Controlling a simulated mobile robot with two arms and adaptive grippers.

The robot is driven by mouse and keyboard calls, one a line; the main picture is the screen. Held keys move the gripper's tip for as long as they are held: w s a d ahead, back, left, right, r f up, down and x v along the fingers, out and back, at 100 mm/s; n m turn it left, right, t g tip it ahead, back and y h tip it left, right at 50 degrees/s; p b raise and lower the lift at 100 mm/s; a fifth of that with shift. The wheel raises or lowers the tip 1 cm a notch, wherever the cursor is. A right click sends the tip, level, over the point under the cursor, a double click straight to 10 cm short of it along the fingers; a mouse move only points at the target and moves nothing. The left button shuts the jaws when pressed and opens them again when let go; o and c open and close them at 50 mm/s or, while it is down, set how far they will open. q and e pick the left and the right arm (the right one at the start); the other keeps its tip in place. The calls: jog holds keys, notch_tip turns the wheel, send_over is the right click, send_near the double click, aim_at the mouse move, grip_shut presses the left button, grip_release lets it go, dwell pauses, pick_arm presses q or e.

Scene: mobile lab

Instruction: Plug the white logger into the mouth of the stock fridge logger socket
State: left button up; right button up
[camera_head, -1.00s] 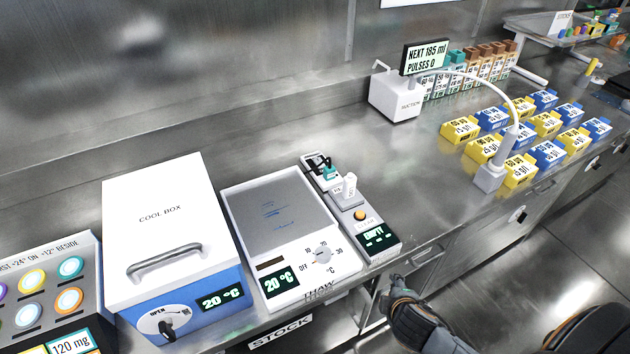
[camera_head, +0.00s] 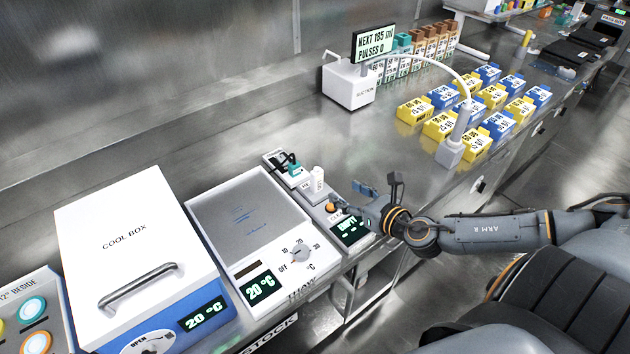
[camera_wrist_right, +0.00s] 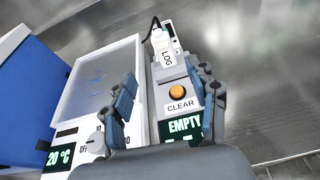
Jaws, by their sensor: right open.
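The white logger (camera_head: 317,181) stands upright on a narrow grey dock (camera_head: 325,212) that has an orange button and a display reading EMPTY. In the right wrist view the logger (camera_wrist_right: 166,58) shows the label LOG. My right gripper (camera_head: 367,194) is open and empty, over the front of the dock, with its fingers (camera_wrist_right: 166,78) spread on either side of it and apart from the logger. A STOCK label (camera_head: 270,334) shows on the bench front below. I cannot make out the stock fridge logger socket. My left gripper is out of view.
A thaw plate (camera_head: 245,215) and a cool box (camera_head: 125,240) stand left of the dock. A teal plug (camera_head: 294,169) with a black cable sits behind the logger. Bare bench lies between.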

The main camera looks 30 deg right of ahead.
aim_at(319, 176)
jog(key=shift+n, duration=0.3)
jog(key=p+x, duration=0.1)
jog(key=x, duration=0.8)
jog(key=shift+w+d+p, duration=0.1)
jog(key=shift+p, duration=0.3)
jog(key=x, duration=0.4)
jog(key=shift+w+d+f, duration=0.1)
jog(key=shift+w+f, duration=0.05)
jog(key=shift+w, duration=0.15)
jog(key=shift+s, duration=0.1)
grip_shut()
